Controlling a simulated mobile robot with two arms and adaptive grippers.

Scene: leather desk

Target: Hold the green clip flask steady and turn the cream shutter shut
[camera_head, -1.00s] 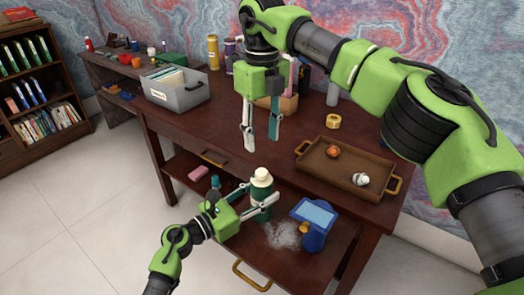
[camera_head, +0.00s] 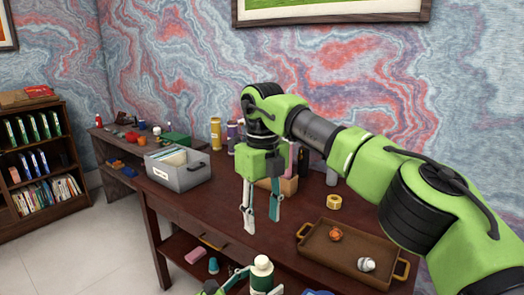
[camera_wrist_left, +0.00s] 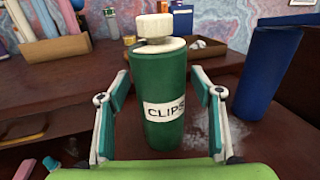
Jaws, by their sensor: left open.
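The green flask (camera_wrist_left: 165,105) stands upright with a white "CLIPS" label facing the left wrist camera. The cream shutter (camera_wrist_left: 154,26) sits on its top. In the head view the flask (camera_head: 262,281) is at the bottom edge, with the cream top (camera_head: 262,263) showing. My left gripper (camera_wrist_left: 158,88) is open, with one finger on each side of the flask. My right gripper (camera_head: 262,206) is open and empty, pointing down over the desk, behind and above the flask.
A brown tray (camera_head: 318,262) with an orange item and a white item lies at right. A grey file box (camera_head: 180,178) stands at left. A yellow tape roll (camera_head: 334,202) lies behind the tray. A blue container (camera_wrist_left: 268,75) stands right of the flask.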

